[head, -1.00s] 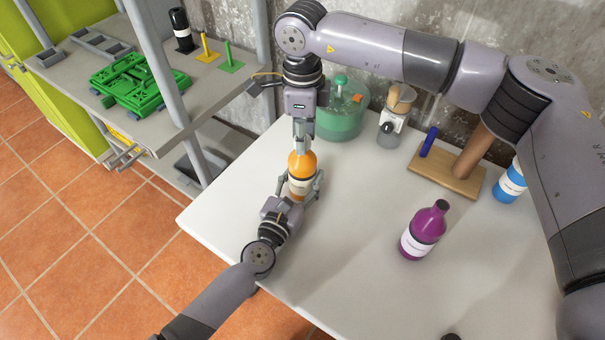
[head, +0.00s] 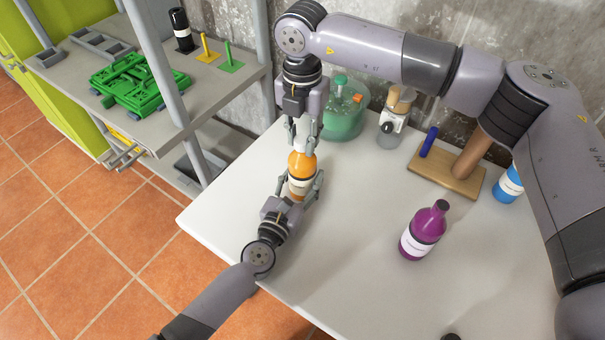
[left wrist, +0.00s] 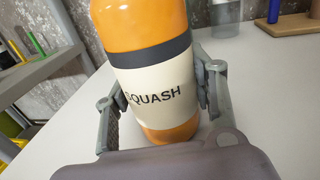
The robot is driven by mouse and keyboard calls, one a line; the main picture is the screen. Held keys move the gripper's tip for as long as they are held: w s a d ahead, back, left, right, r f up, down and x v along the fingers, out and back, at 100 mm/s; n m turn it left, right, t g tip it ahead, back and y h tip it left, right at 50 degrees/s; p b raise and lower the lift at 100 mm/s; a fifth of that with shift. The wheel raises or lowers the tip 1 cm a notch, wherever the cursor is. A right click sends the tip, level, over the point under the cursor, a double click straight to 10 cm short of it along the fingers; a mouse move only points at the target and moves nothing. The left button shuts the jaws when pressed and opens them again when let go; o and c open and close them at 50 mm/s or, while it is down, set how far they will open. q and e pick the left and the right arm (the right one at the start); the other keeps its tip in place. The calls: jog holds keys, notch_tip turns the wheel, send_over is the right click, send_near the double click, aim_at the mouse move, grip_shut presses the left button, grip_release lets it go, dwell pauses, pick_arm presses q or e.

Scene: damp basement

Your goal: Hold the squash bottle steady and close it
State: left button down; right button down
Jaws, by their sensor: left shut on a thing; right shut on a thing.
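The orange squash bottle (head: 302,162) stands upright on the white table. In the left wrist view its cream label (left wrist: 160,92) reads "SQUASH" and its top is out of frame. My left gripper (head: 300,184) is shut on the lower body of the bottle, one finger on each side. My right gripper (head: 303,141) points straight down from above, its fingers around the top of the bottle, shut on the cap. The cap itself is mostly hidden between the fingers, so how it sits on the neck cannot be told.
Behind stand a green tub (head: 344,112), a glass jar (head: 392,125) and a wooden stand (head: 447,174). A purple bottle (head: 424,232) and a blue bottle (head: 511,182) are to the right. A shelf (head: 215,72) stands left. The table's front middle is clear.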

jog(key=c, duration=1.3)
grip_release()
jog(key=shift+r, duration=0.1)
jog(key=shift+r, duration=2.15)
jog(key=shift+c, duration=0.2)
jog(key=n, duration=0.3)
jog(key=r+n, duration=0.1)
jog(key=n, duration=0.6)
jog(key=shift+r, duration=0.4)
jog(key=n, duration=0.3)
jog(key=r+n, duration=0.1)
jog(key=n, duration=0.6)
jog(key=shift+r+n, duration=0.3)
jog(key=shift+r, duration=0.05)
